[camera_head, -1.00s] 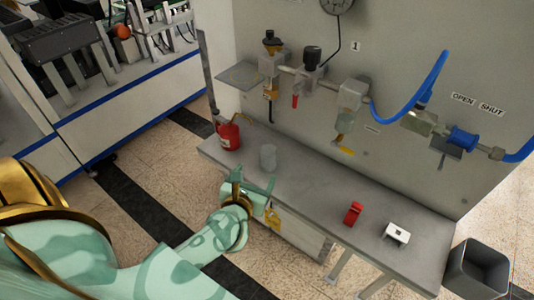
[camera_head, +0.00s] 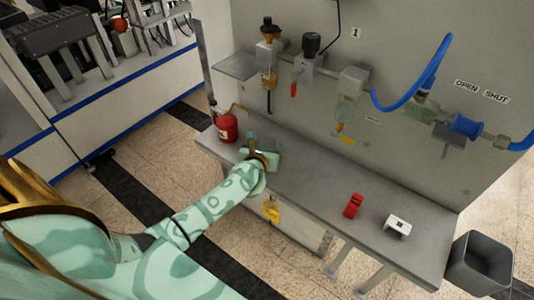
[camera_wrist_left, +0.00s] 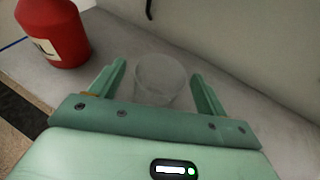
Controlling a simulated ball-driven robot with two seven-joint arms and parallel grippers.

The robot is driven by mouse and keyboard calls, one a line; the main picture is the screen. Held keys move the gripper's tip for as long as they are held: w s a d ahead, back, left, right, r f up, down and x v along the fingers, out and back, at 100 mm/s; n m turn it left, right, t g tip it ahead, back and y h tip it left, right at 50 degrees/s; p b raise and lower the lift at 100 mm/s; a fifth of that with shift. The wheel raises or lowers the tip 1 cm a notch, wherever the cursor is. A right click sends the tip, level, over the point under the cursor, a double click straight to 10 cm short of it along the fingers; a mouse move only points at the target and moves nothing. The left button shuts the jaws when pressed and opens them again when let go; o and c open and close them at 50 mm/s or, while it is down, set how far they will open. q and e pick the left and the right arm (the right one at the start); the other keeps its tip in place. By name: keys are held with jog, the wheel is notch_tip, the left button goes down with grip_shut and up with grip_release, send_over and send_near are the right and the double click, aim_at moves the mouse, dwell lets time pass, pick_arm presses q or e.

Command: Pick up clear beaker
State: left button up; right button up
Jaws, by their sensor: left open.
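The clear beaker (camera_wrist_left: 160,78) stands on the grey bench, between the two fingers of my left gripper in the left wrist view. My left gripper (camera_wrist_left: 160,88) is open, with one finger on each side of the beaker and a gap visible at both sides. In the head view my left gripper (camera_head: 264,146) is over the left part of the bench and hides the beaker. My right gripper is not in view.
A red can (camera_head: 227,127) stands just left of my left gripper; it also shows in the left wrist view (camera_wrist_left: 55,32). A red block (camera_head: 353,205) and a white block (camera_head: 397,227) lie farther right on the bench (camera_head: 310,185). A panel with pipes and valves rises behind.

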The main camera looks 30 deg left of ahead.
pick_arm(q)
jog(key=shift+x, duration=0.8)
jog(key=shift+s, duration=0.1)
jog(key=shift+d, duration=0.1)
jog(key=c, duration=1.1)
jog(key=shift+o, duration=0.2)
jog(key=shift+r, duration=0.1)
